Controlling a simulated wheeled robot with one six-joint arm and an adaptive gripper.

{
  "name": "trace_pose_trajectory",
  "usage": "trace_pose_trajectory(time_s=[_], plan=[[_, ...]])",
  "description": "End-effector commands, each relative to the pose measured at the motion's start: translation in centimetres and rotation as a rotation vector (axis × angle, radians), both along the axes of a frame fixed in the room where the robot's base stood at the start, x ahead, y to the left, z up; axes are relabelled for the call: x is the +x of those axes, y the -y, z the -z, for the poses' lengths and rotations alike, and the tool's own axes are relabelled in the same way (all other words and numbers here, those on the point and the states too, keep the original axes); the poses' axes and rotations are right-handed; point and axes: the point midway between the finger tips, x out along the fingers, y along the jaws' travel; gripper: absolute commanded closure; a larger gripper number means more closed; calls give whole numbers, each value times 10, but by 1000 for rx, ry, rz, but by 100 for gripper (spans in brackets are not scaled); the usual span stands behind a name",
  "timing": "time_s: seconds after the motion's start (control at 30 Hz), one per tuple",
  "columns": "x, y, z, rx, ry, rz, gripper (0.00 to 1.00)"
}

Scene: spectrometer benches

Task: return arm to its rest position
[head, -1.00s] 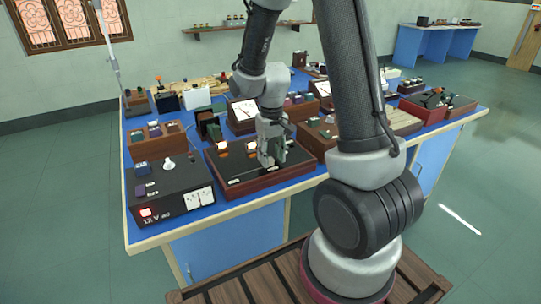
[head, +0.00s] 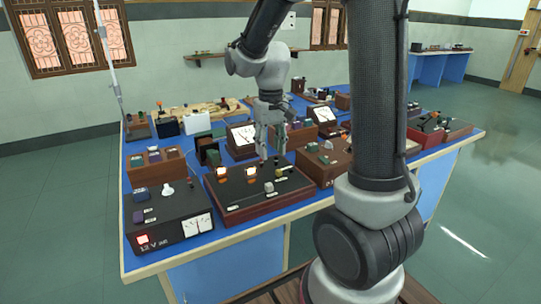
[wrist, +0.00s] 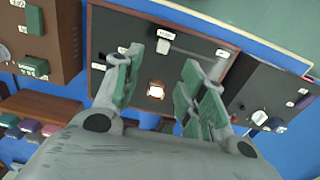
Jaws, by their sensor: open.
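My gripper (head: 270,150) is open and empty, with its fingers pointing down above a dark panel box (head: 247,197) with a reddish wooden frame. The panel carries two lit lamps, small knobs and a rod. In the wrist view my gripper (wrist: 160,95) has its green-padded fingers spread apart, with the panel box (wrist: 205,60) below and one glowing lamp (wrist: 156,89) between the fingers. The fingertips look clear of the panel. My arm rises in the front right of the head view and bends over the bench.
A black 12 V supply box (head: 165,222) stands at the bench's near left corner. The blue bench (head: 290,208) has little bare room. Open floor (head: 60,230) lies left.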

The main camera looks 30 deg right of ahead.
Motion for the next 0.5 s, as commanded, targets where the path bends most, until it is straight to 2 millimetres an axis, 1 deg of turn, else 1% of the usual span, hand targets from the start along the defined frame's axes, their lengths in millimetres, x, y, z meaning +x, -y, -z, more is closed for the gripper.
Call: trace_pose_trajectory(time_s=[0.43,0.5], plan=[[0,0,0,0,0,-1,59],[-5,0,1,-1,-17,-10,59]])
